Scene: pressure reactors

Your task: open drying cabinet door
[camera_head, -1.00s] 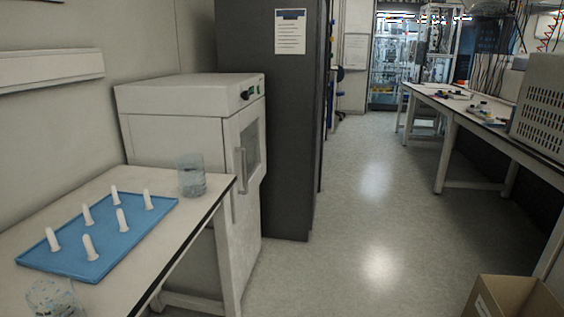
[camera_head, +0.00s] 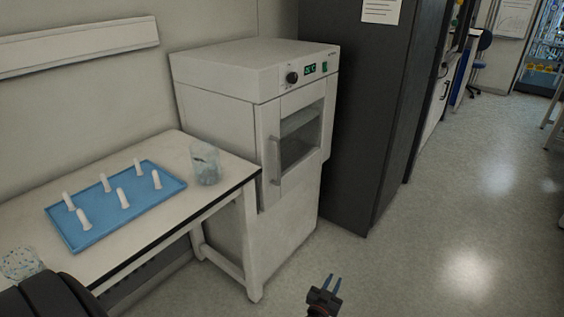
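The drying cabinet (camera_head: 215,95) is a white box unit behind the right end of the white table. Its door (camera_head: 267,152) has a dark window (camera_head: 301,136) and looks shut. A vertical bar handle (camera_head: 275,161) is on the door's left side. Above the door are a black knob (camera_head: 292,78) and a lit green display.
The table (camera_head: 150,146) holds a blue tray (camera_head: 88,236) with several white tubes and a glass beaker (camera_head: 205,164). Another beaker (camera_head: 20,264) is at the lower left. A tall dark cabinet (camera_head: 352,110) stands right of the drying cabinet. Floor is clear to the right.

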